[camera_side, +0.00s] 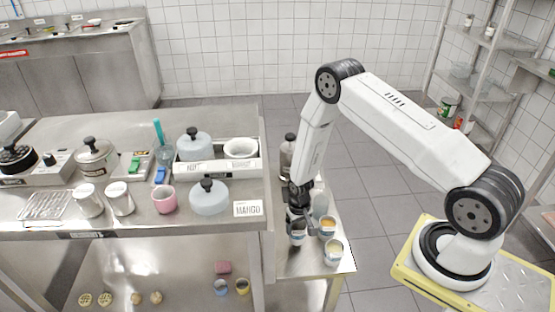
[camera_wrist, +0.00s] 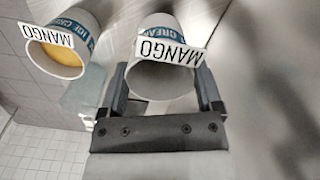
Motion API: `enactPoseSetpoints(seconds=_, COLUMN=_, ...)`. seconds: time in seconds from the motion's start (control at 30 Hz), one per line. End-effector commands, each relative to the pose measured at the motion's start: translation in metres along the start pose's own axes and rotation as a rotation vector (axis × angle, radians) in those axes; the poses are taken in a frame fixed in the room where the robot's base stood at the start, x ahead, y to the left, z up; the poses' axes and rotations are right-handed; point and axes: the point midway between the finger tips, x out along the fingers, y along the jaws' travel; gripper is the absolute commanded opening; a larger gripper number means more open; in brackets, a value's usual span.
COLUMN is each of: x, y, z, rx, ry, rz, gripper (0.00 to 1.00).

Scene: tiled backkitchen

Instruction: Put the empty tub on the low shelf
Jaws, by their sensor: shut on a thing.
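The empty tub (camera_wrist: 160,78) is white with a blue band and a MANGO card on its rim. Its grey inside shows no filling in the wrist view. My gripper (camera_wrist: 162,92) is shut on it, one finger on each side. In the side view my gripper (camera_side: 298,207) points down over the small side table, and a tub (camera_side: 297,237) shows just below it; whether that tub touches the table is unclear. A second MANGO tub (camera_wrist: 62,50) with orange filling stands close by. The low shelf (camera_side: 185,285) lies under the main counter.
Two more tubs, one with orange filling (camera_side: 327,227) and one in front (camera_side: 333,252), stand close to my gripper.

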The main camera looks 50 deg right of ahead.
Motion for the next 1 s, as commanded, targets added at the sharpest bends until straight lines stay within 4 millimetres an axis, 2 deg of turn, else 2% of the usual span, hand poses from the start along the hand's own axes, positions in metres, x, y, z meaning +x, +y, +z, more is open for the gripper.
enactPoseSetpoints(seconds=0.33, x=0.03, y=0.0, z=-0.001, rx=0.0, ry=-0.002, rz=0.0, gripper=0.17)
enactPoseSetpoints(seconds=0.83, x=0.035, y=0.0, z=-0.001, rx=0.0, ry=-0.001, rz=0.0, gripper=0.17)
enactPoseSetpoints(seconds=0.87, x=0.035, y=0.0, z=-0.001, rx=0.0, ry=-0.001, rz=0.0, gripper=0.86)
enactPoseSetpoints(seconds=0.9, x=0.035, y=0.0, z=-0.001, rx=0.0, ry=-0.001, rz=0.0, gripper=0.99)
enactPoseSetpoints(seconds=1.0, x=0.035, y=0.0, z=-0.001, rx=0.0, ry=-0.001, rz=0.0, gripper=1.0)
